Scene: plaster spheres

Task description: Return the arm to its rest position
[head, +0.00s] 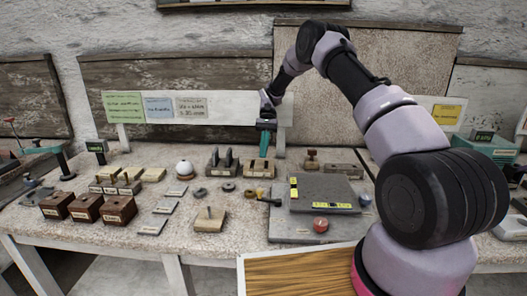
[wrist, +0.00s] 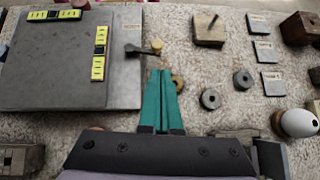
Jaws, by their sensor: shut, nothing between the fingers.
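My arm arches from the right front over the bench in the head view. My gripper (head: 264,146) hangs at the far side of the bench, fingers pointing down, beside a dark block with upright pieces. In the wrist view my gripper (wrist: 160,74) shows two green fingers lying close together with nothing between them. Its tips are above the bench top, near a small brass ring and a dark handle with a brass knob (wrist: 156,45). Whether the fingers touch anything below cannot be told.
A grey slab (head: 325,190) with yellow levels lies right of centre, with a red knob (head: 320,225) near its front. A white sphere (head: 184,169) stands on a base at left. Wooden boxes (head: 87,208) sit at front left. A white signboard (head: 237,108) stands behind.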

